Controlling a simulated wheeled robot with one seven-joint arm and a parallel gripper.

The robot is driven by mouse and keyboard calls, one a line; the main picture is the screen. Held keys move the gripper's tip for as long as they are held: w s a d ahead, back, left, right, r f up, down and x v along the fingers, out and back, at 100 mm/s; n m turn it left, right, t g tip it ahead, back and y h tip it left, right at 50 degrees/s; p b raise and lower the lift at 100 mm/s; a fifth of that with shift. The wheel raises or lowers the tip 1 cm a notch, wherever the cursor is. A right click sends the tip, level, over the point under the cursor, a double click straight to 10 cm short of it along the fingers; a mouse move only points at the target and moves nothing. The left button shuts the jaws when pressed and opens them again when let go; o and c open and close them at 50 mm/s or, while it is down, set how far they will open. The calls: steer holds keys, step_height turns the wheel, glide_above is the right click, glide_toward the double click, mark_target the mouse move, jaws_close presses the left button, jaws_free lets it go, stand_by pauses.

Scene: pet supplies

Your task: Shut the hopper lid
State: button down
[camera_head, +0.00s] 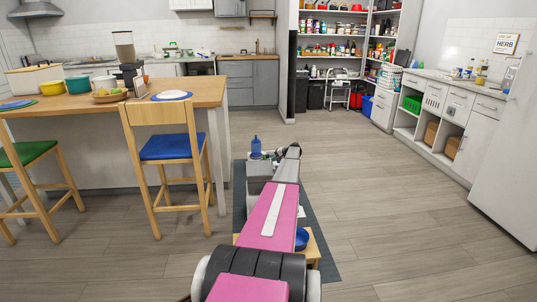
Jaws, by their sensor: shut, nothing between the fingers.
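My arm reaches forward from the bottom centre. Its far end, with my gripper (292,151), is small and dark, and the fingers are hard to make out. Just left of it stands a grey box-like unit (258,171), partly hidden by my arm; it may be the one with the hopper. I cannot make out a lid on it or tell its position. A blue bottle (256,147) shows at the top of this unit. I see nothing held at the end of my arm.
A dark mat (318,220) lies under my arm. A low wooden stand (313,251) and a blue bowl (302,239) are partly hidden beside it. A wooden-topped island (60,101) and a stool with a blue seat (165,147) stand left. Floor to the right is clear.

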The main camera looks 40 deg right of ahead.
mark_target(274, 167)
steer(key=f, duration=0.1)
steer(key=d+f, duration=0.1)
steer(key=f, duration=0.2)
steer(key=shift+s+d+f, duration=0.15)
steer(key=shift+s+f, duration=0.2)
steer(key=shift+f, duration=0.75)
steer(key=shift+s+f, duration=0.1)
steer(key=shift+f, duration=0.1)
steer(key=shift+s+d, duration=0.1)
